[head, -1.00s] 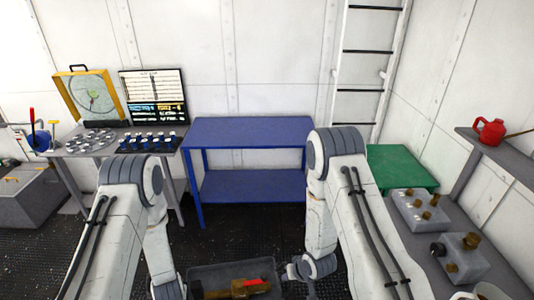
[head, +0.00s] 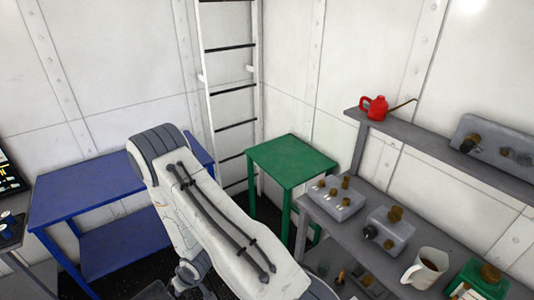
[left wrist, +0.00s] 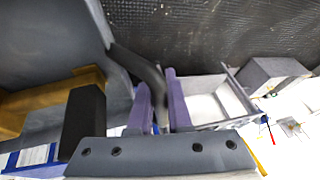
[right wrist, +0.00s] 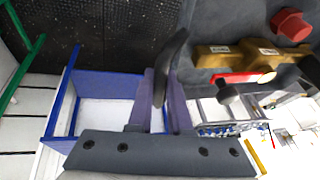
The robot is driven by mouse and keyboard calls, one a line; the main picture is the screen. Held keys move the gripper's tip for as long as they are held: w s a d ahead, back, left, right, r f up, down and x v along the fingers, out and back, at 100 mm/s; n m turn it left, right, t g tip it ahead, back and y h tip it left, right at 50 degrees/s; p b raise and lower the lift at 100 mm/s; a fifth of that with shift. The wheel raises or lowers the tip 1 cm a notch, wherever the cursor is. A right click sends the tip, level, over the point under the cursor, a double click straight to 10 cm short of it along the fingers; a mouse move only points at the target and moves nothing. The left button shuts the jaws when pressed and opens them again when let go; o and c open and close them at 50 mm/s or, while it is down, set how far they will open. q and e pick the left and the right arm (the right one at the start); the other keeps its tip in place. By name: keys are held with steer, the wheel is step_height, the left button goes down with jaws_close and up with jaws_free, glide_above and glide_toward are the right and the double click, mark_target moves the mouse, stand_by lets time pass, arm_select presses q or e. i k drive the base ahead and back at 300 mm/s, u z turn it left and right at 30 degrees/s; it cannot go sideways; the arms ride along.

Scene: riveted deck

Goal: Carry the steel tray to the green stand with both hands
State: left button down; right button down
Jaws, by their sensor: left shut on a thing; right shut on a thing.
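The steel tray (head: 153,292) shows only as a dark grey corner at the bottom edge of the head view. In the right wrist view its grey floor (right wrist: 215,25) carries brass fittings (right wrist: 245,54), a red-handled tool (right wrist: 242,78) and a red knob (right wrist: 291,25). My right gripper (right wrist: 160,100) is shut on a dark curved tray handle. My left gripper (left wrist: 160,100) is shut on the other handle, and a brass piece (left wrist: 45,100) lies in the tray beside it. The green stand (head: 290,160) has a bare top and stands in the corner, right of the ladder.
The blue table (head: 90,185) stands at left, its top clear. A grey bench (head: 340,225) with metal blocks and a white mug (head: 428,268) stands right of the green stand. Above it, a shelf (head: 440,150) holds a red oil can (head: 375,106). Dark floor shows between.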

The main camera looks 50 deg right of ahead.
mark_target(289, 156)
steer(key=z, duration=0.1)
steer(key=i, duration=1.85)
steer(key=z, duration=0.7)
steer(key=i, duration=0.8)
steer(key=z, duration=1.05)
steer(key=i, duration=0.55)
steer(key=z, duration=0.85)
steer(key=i, duration=0.4)
steer(key=z, duration=0.2)
